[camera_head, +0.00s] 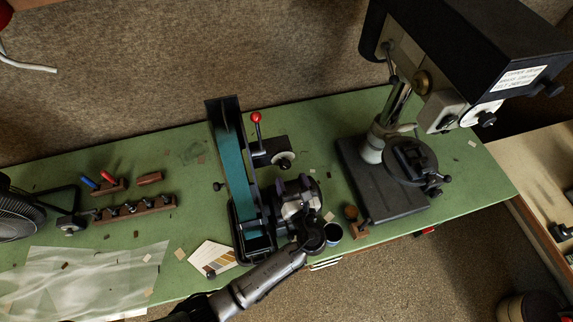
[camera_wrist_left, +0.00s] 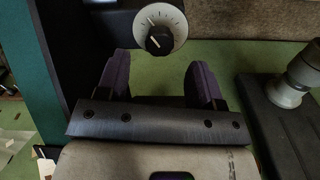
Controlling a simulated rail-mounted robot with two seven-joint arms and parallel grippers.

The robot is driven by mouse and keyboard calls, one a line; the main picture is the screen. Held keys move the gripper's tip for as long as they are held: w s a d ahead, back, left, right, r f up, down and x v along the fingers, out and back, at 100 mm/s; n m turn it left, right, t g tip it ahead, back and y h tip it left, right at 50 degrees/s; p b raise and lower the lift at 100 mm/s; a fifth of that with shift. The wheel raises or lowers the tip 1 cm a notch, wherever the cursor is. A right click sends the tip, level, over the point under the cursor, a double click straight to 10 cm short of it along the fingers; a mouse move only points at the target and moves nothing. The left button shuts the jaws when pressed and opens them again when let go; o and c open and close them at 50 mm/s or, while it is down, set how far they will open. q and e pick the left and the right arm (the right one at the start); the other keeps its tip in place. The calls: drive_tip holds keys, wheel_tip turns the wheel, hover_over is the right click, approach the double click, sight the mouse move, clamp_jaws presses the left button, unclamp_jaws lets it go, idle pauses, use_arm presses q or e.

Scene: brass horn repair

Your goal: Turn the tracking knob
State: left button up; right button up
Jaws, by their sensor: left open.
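The tracking knob (camera_wrist_left: 159,40) is a black knob with a white pointer line on a pale round dial (camera_wrist_left: 175,21). It also shows in the head view as a small pale disc with a dark centre (camera_head: 284,161) beside the belt sander. My left gripper (camera_head: 291,186) is just in front of the knob, on its near side. In the left wrist view its two purple fingers (camera_wrist_left: 160,78) are apart with nothing between them, and the knob shows beyond their tips, apart from them. My right gripper is in neither view.
The belt sander (camera_head: 236,165) with its teal belt stands close left of my gripper. A red-ball lever (camera_head: 256,118) rises behind the knob. The drill press (camera_head: 385,190) stands to the right. A small dark cup (camera_head: 333,232) and a wooden block (camera_head: 352,214) are near the bench's front edge.

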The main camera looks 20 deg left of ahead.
sight(286, 168)
use_arm(q)
drive_tip(key=shift+p+x, duration=0.4)
drive_tip(key=shift+x, duration=2.1)
drive_tip(key=shift+c, duration=0.2)
drive_tip(key=c, duration=0.9)
